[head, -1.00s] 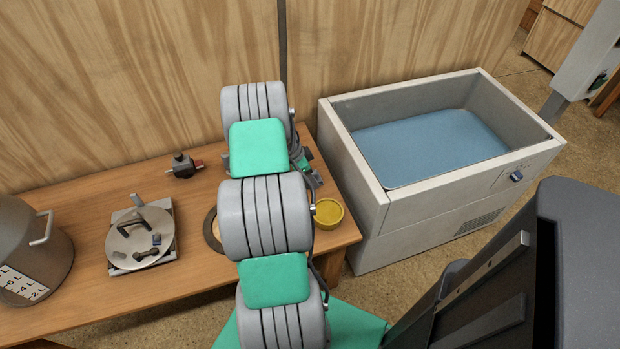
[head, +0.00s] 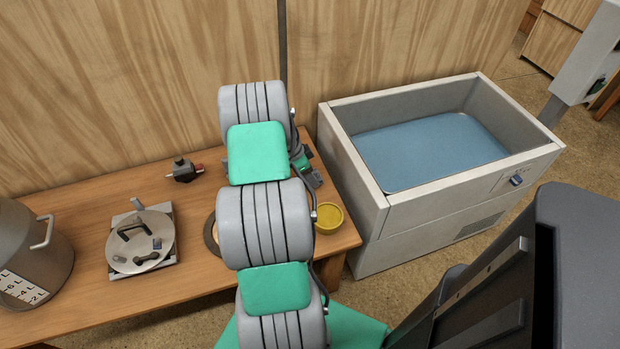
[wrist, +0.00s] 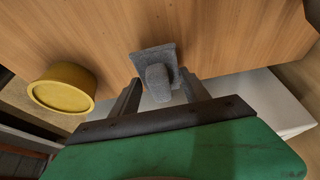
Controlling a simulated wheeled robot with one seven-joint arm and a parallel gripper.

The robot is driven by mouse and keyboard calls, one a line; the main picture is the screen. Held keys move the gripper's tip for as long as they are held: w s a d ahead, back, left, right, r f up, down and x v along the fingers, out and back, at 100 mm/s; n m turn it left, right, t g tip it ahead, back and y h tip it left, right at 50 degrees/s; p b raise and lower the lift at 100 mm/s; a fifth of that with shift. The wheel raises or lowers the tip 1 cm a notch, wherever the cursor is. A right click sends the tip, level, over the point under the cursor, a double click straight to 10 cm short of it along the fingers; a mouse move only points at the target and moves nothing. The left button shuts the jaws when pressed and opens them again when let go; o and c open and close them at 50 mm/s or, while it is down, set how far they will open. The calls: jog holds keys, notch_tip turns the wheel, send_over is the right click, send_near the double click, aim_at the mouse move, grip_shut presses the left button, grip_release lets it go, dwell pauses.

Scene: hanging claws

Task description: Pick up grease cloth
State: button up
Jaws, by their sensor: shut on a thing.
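The grease cloth (wrist: 154,60), a small grey bundle, shows in the wrist view between the two dark fingers of my gripper (wrist: 160,88). The fingers are on either side of it, and my gripper is shut on it. The wooden bench top (wrist: 215,35) is behind it in that view. I cannot tell whether the cloth touches the bench. In the head view my arm covers much of the bench's right part, and the cloth cannot be made out there.
A yellow bowl (head: 329,217) stands near the bench's right end; it also shows in the wrist view (wrist: 62,88). A white tank (head: 375,225) with a blue bottom stands right of the bench. A round metal plate device (head: 140,240) and a metal pot (head: 30,250) are at left.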

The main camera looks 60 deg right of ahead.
jog(key=w+a+r, duration=0.2)
jog(key=a+r, duration=0.3)
jog(key=a, duration=0.1)
jog(key=w+a+r+p, duration=0.1)
jog(key=w+a+r, duration=0.1)
jog(key=a+r, duration=0.3)
jog(key=shift+w+a+r, duration=0.15)
jog(key=shift+w+a, duration=0.2)
jog(key=shift+a, duration=0.75)
